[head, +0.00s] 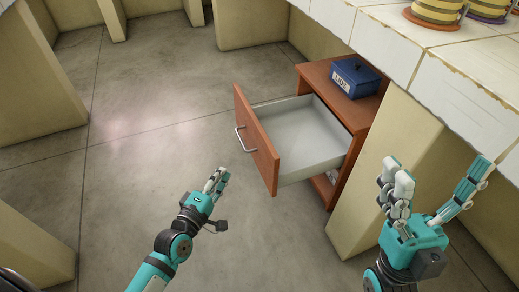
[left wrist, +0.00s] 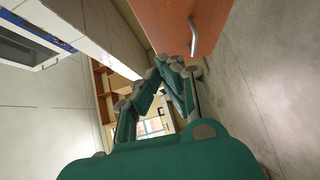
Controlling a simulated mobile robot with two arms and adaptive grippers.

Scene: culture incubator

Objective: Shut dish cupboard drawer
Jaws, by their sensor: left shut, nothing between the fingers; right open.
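The dish cupboard (head: 317,77) is a small reddish-brown wooden cabinet beside the counter. Its drawer (head: 258,140) is pulled well out, with an empty-looking pale inside and a metal bar handle (head: 244,139) on its front. In the left wrist view the drawer front (left wrist: 180,22) and the handle (left wrist: 194,38) show at the top. My left gripper (head: 218,176) is shut and empty, in front of the drawer and below its handle in the picture, apart from it. My right gripper (head: 436,188) is open and empty, to the right of the cupboard near the counter.
A blue labelled box (head: 354,77) sits on the cupboard top. A white tiled counter (head: 425,45) with striped cups (head: 437,12) overhangs on the right, above a beige support (head: 385,160). The grey floor (head: 140,130) left of the drawer is clear.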

